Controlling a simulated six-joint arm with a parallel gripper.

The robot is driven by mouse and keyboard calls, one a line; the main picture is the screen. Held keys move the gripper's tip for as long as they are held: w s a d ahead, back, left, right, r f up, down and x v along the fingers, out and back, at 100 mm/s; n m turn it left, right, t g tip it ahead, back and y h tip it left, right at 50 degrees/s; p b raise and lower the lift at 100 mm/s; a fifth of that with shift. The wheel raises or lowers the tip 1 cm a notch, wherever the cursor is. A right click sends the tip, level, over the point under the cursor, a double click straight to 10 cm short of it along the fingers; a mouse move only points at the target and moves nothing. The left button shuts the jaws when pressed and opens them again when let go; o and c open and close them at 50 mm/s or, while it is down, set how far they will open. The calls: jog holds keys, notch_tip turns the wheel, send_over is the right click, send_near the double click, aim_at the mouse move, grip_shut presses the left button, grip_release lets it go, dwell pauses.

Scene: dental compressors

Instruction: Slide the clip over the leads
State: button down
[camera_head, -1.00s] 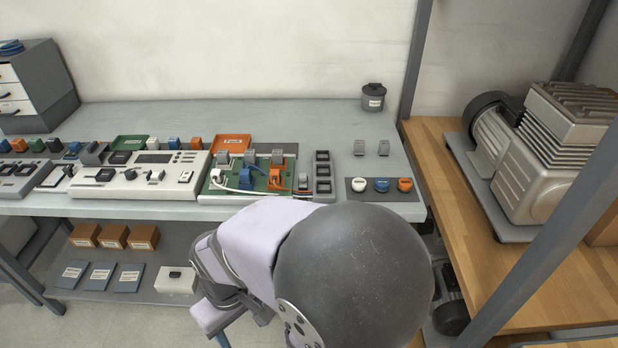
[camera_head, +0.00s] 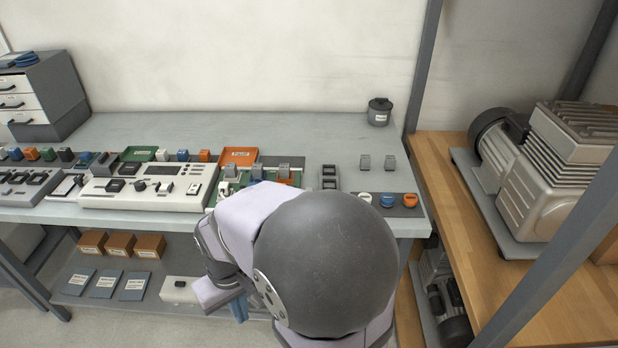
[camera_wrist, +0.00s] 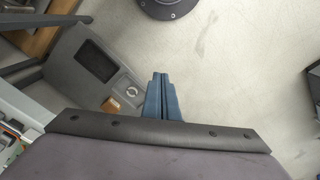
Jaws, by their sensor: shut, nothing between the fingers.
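My gripper (camera_wrist: 163,100) is shut and empty, its blue fingers closed together over the floor in the wrist view. In the head view my arm hides most of it low in front of the bench. The green board (camera_head: 224,187) is partly behind my arm, which hides the white, blue and most of the orange leads. Several grey blocks (camera_head: 257,170) stand along the board's back edge. I cannot tell which grey piece is the clip.
A white console (camera_head: 148,186) lies left of the board. White, blue and orange knobs (camera_head: 387,201) sit on a dark mat at right. A grey jar (camera_head: 379,111) stands at the back. An upright post (camera_head: 423,65) separates the bench from a compressor (camera_head: 550,170).

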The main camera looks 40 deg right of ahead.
jog(key=w+d+r+m+t+p, duration=0.1)
jog(key=w+d+r+m+p, duration=0.15)
jog(key=w+d+r, duration=0.5)
jog(key=w+d+r+m+h+p, duration=0.1)
jog(key=w+d+r+m+p, duration=0.1)
jog(key=d, duration=1.2)
jog(key=w+d+r+m+t+h+p, duration=0.1)
jog(key=w+d+r+m+p, duration=0.2)
jog(key=d, duration=1.1)
jog(key=w+r+p, duration=0.2)
jog(key=w+p, duration=0.1)
jog(key=w, duration=0.2)
jog(key=shift+d+h+p, duration=0.25)
jog(key=shift+h+p, duration=0.05)
jog(key=shift+p, duration=0.05)
jog(key=shift+f+m, duration=0.15)
jog(key=shift+m, duration=0.1)
jog(key=p+x, duration=0.3)
jog(key=x, duration=0.6)
jog(key=shift+w+d+f+p, duration=0.1)
jog(key=shift+w+f+p, duration=0.15)
jog(key=shift+p, duration=0.15)
jog(key=shift+s+a+r+p, duration=0.1)
jog(key=shift+s+a+p, duration=0.85)
jog(key=shift+s+a, duration=0.1)
jog(key=shift+s+a+p, duration=0.3)
jog(key=shift+s+a, duration=0.05)
jog(key=shift+s, duration=0.1)
